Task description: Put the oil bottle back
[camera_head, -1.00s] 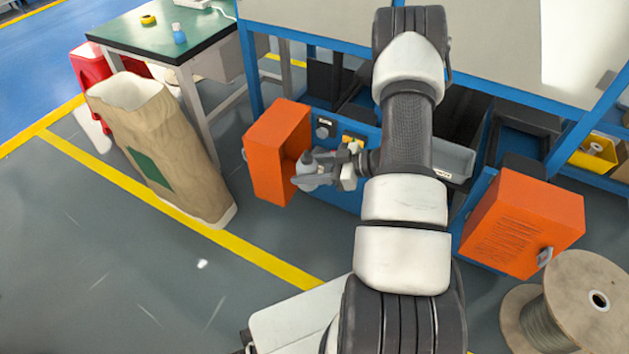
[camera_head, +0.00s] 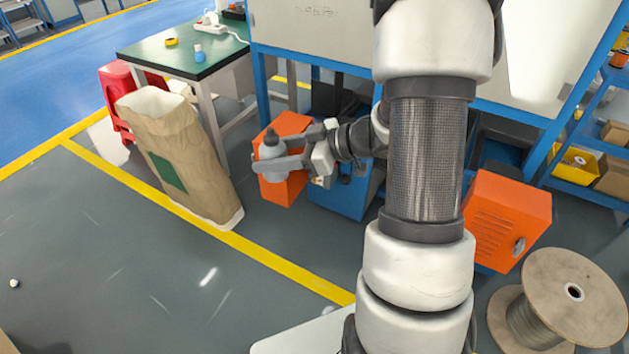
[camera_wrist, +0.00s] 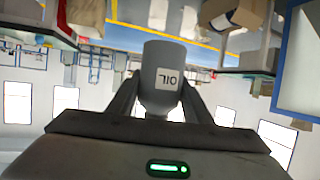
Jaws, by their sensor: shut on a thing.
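The oil bottle (camera_head: 271,152) is grey with a dark cap and stands about upright in my gripper (camera_head: 275,156). The wrist view shows the grey bottle (camera_wrist: 163,78) with a white label reading OIL, upside down in that picture. My gripper is shut on it, with a finger on each side. In the head view the bottle is held in front of an orange cabinet door (camera_head: 292,190), which partly hides behind it. I cannot tell from this view how far the bottle is from the door.
A tall brown paper sack (camera_head: 178,150) stands left of the bottle. A green-topped table (camera_head: 190,62) with a small blue bottle (camera_head: 198,53) is behind it. An orange cabinet door (camera_head: 508,215) and a cable spool (camera_head: 540,310) are at right.

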